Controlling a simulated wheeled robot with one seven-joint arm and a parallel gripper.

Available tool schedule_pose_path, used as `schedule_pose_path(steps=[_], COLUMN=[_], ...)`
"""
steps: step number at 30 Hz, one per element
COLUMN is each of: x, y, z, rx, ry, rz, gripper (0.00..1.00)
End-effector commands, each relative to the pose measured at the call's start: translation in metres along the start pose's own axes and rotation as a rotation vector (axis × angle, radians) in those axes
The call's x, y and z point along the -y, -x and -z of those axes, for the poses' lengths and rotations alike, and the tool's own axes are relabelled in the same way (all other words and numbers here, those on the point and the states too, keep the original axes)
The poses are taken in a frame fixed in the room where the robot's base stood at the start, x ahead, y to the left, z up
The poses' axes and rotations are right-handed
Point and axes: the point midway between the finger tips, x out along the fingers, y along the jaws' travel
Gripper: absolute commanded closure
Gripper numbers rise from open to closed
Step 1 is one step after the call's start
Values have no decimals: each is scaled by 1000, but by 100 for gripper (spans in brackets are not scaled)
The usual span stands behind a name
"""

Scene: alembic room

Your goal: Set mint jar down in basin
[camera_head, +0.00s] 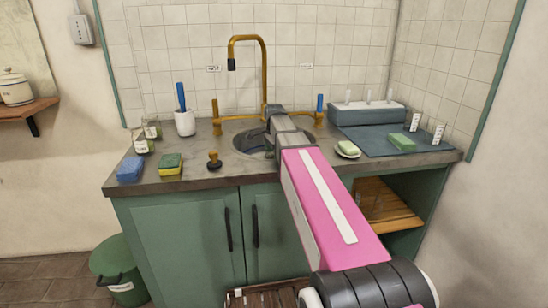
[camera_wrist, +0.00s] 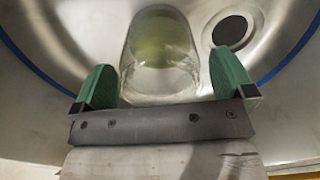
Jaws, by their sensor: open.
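A clear glass jar with pale green contents, seemingly the mint jar (camera_wrist: 158,45), is in the steel basin (camera_wrist: 85,35) in the wrist view. My gripper (camera_wrist: 163,65) is open, with one green finger on each side of the jar. A gap shows between the jar and each finger, wider on the right. I cannot tell whether the jar's base rests fully on the basin floor. In the head view the basin (camera_head: 236,139) is set in the counter below the tap. My arm hides the jar and most of my gripper there.
The basin's drain (camera_wrist: 233,32) is right of the jar. A brass tap (camera_head: 264,75) rises behind the basin. Left on the counter are labelled jars (camera_head: 140,143), sponges (camera_head: 130,169) and a brass-and-black stopper (camera_head: 214,160). A blue-grey mat (camera_head: 375,142) lies right.

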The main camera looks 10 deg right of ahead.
Motion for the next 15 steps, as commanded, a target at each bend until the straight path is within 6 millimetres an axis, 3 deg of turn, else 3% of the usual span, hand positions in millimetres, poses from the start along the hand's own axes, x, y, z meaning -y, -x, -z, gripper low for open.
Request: schedule_pose_path(steps=[15], x=[1], y=[84], z=[0], rx=[0], ry=[0], rz=[1], gripper=[0])
